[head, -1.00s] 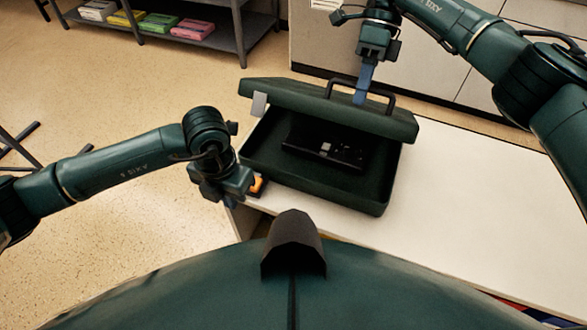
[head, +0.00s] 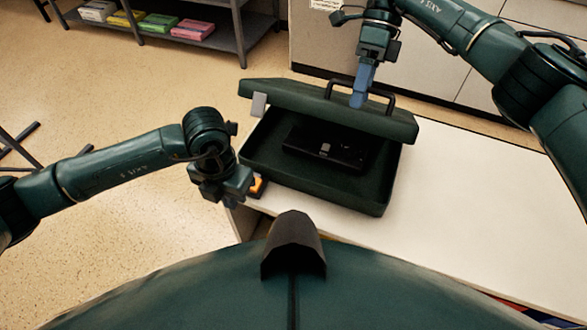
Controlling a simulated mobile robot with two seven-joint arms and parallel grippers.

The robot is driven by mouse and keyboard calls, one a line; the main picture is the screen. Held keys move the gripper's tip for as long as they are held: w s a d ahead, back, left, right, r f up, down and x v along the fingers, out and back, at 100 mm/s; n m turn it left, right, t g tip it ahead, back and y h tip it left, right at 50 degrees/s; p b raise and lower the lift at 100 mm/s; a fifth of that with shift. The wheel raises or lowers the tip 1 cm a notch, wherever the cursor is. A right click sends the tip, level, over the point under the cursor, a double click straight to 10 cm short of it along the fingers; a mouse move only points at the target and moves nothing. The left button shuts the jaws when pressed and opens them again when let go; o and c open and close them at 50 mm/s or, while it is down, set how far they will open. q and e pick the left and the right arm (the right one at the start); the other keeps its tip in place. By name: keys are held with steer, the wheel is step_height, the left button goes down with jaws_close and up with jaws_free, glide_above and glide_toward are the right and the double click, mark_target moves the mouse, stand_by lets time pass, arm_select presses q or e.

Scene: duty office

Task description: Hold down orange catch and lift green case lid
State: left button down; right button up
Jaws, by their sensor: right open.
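The green case (head: 300,182) sits on the white table with its lid (head: 325,111) raised at a slant. A dark object (head: 325,148) lies inside it. My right gripper (head: 359,100) is open, with its blue fingers pointing down at the lid handle (head: 388,102). I cannot tell whether they touch the handle. The orange catch (head: 257,185) is at the left of the case, near the table's corner. My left gripper (head: 244,190) is right beside the catch and partly hides it. Whether it presses the catch, and how its fingers stand, I cannot tell.
The white table (head: 470,220) is clear to the right of the case. A grey cabinet (head: 470,60) stands behind the table. A shelf (head: 215,45) with several coloured packs is at the back left. Open floor lies to the left.

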steer(key=p, duration=0.1)
steer(key=r+p, duration=0.1)
steer(key=s+r+p, duration=0.1)
steer(key=shift+s+a+r, duration=0.1)
steer(key=shift+a+r, duration=0.15)
steer(key=shift+s+a+r+p, duration=0.2)
steer(key=shift+s+r+p, duration=0.2)
steer(key=shift+r+p, duration=0.25)
steer(key=shift+s+a+r+p, duration=0.15)
steer(key=shift+s+r+p, duration=0.2)
steer(key=shift+r+p, duration=0.25)
